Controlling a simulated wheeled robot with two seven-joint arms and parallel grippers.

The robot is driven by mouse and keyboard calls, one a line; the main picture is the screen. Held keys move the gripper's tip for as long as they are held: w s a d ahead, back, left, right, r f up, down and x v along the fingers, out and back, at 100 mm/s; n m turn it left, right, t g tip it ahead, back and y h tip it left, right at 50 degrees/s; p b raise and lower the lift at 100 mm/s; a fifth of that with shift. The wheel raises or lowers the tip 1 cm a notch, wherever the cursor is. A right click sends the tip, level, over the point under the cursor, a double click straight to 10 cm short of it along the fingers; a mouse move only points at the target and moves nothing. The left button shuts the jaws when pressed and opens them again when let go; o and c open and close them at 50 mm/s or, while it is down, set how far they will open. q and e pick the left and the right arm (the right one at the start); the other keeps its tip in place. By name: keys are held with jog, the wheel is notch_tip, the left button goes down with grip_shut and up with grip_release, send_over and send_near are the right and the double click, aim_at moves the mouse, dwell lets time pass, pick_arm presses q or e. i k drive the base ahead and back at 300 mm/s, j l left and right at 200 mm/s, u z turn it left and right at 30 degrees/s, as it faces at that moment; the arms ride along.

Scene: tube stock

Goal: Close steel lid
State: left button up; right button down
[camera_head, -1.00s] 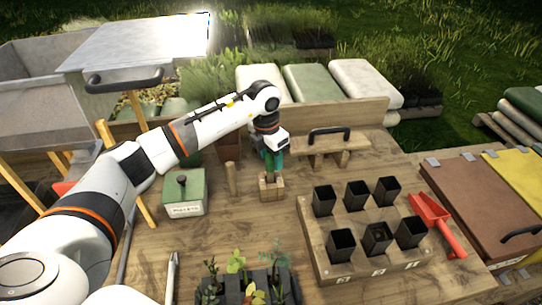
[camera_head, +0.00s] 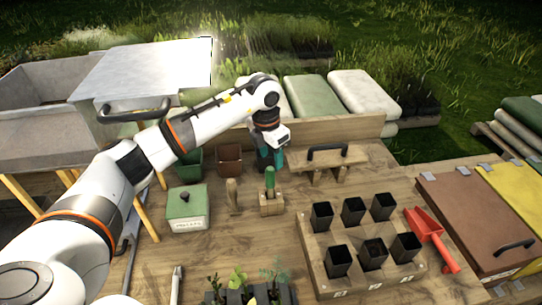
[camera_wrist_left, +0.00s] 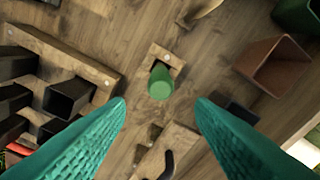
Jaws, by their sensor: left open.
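The steel lid (camera_head: 150,70) is a flat pale grey panel with a black bar handle (camera_head: 134,110) on its near edge. It is raised at the upper left, beside an open grey metal bin (camera_head: 55,125). My left gripper (camera_head: 268,160) is far to the right of the lid, over the bench. Its teal fingers also show spread and empty in the left wrist view (camera_wrist_left: 160,108). A green-handled tool (camera_head: 270,180) stands upright in a small wooden block (camera_head: 271,204), just in front of the gripper. My right gripper is not in view.
A green lidded box (camera_head: 188,208) and a wooden peg (camera_head: 233,196) stand left of the block. Black pots in a wooden tray (camera_head: 305,238) and a red scoop (camera_head: 432,238) are to the right. My left arm crosses in front of the lid's lower right.

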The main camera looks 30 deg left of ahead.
aim_at(133, 77)
jog(key=k+l, duration=0.5)
jog(key=k, duration=0.2)
jog(key=k+l, duration=0.45)
jog(key=k, duration=0.2)
